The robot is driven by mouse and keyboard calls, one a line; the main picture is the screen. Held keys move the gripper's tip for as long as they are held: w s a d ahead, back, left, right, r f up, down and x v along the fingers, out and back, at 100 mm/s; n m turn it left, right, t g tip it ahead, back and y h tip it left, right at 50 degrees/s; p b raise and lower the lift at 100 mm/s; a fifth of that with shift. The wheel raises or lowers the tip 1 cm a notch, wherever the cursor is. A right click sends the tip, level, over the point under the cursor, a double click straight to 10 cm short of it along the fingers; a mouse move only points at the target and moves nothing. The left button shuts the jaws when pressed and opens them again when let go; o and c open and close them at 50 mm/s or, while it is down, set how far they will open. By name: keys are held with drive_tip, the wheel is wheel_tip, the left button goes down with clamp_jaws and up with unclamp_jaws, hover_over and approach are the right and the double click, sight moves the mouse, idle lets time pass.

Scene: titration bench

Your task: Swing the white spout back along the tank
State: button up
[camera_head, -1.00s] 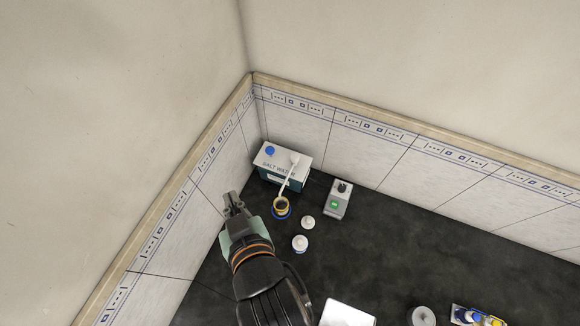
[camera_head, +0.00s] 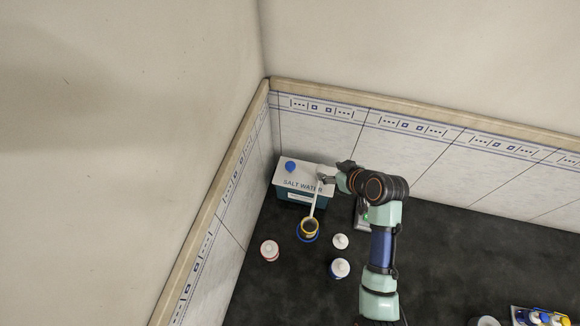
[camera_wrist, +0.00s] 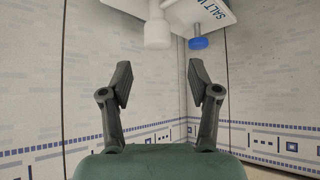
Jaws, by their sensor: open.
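The salt water tank (camera_head: 300,181) stands in the corner, with a white top and dark teal front. Its white spout (camera_head: 314,205) points out from the front, its end over a yellow-rimmed cup on a blue base (camera_head: 309,229). My gripper (camera_head: 334,174) is at the tank's right end, beside the spout's pivot; whether they touch is unclear. In the wrist view my gripper (camera_wrist: 159,78) is open and empty. A white knob-like piece of the spout (camera_wrist: 157,28) hangs ahead of the gap between the fingers, and the tank's blue knob (camera_wrist: 199,43) is right of it.
A grey device with a green light (camera_head: 364,216) is partly hidden behind my arm. White-capped jars (camera_head: 340,268) and a red-ringed jar (camera_head: 269,250) stand on the dark bench in front. Tiled walls (camera_head: 320,128) close in behind and to the left.

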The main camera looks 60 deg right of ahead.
sight(322, 169)
drive_tip(key=x, duration=0.7)
drive_tip(key=shift+d+f, duration=0.15)
drive_tip(key=shift+f, duration=0.15)
clamp_jaws()
